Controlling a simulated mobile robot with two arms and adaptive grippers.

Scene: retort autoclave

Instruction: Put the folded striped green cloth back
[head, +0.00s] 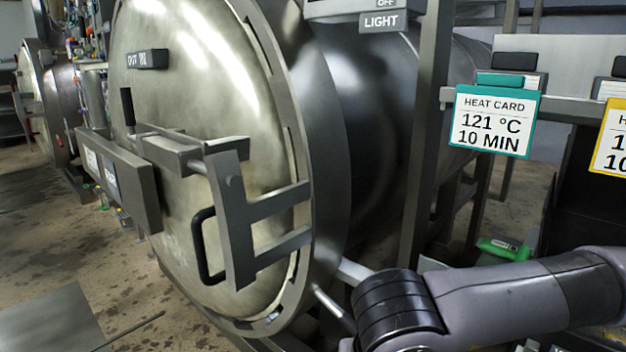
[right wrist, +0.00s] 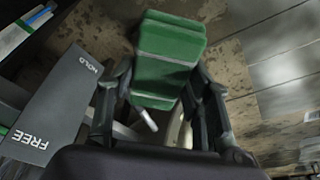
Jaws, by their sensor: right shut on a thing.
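My left gripper is in neither view.
A grey board marked HOLD and FREE (right wrist: 48,112) lies left of the cloth. The round autoclave door (head: 190,130) fills the head view's left. A teal heat card (head: 494,120) hangs on a rail, with a yellow-edged card (head: 612,140) beside it. A green labelled object (head: 506,250) is below.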

